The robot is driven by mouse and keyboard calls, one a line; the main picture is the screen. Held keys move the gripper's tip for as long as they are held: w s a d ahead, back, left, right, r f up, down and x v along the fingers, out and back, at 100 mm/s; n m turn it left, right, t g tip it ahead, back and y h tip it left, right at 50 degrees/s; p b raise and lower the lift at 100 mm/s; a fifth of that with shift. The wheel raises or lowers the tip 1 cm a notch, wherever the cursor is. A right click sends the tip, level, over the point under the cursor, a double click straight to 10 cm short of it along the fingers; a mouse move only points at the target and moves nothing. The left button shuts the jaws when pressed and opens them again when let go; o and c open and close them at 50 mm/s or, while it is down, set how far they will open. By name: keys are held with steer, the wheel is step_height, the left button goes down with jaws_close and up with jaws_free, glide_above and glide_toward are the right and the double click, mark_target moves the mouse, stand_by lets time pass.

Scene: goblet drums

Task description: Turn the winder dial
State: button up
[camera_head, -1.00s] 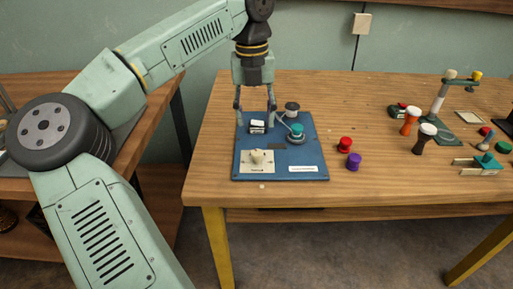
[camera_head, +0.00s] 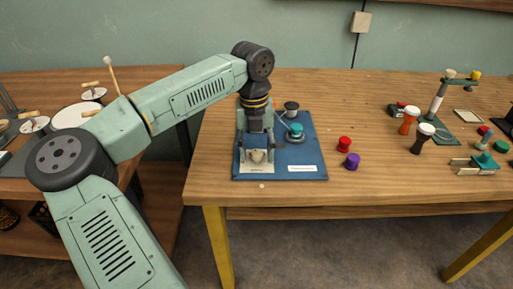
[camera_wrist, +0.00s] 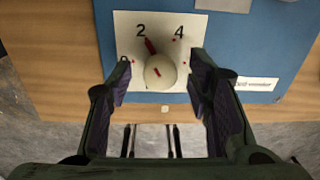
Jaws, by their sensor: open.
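The winder dial (camera_wrist: 160,70) is a cream knob with a red pointer on a white plate (camera_wrist: 185,25) marked 2 and 4, with another mark at the left partly hidden. The pointer aims up and a little left, close to the 2. The dial also shows in the head view (camera_head: 257,156), near the front left of the blue board (camera_head: 307,150). My gripper (camera_wrist: 162,85) is open, with one finger on each side of the dial. In the wrist view gaps show between the fingers and the knob; I cannot tell how deep the fingertips reach.
On the blue board, a teal-topped round part (camera_head: 296,130) and a dark knob (camera_head: 291,106) stand behind the dial. A red spool (camera_head: 344,144) and a purple spool (camera_head: 352,160) lie right of the board. Small goblet drums (camera_head: 423,137) stand farther right.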

steer(key=shift+c, duration=0.2)
jaws_close()
steer(key=shift+m, duration=0.3)
steer(key=m+b, duration=0.2)
steer(key=m, duration=0.9)
steer(key=shift+w, duration=0.1)
stand_by(0.3)
steer(key=shift+d, duration=0.1)
stand_by(0.5)
steer(key=shift+o, duration=0.2)
jaws_free()
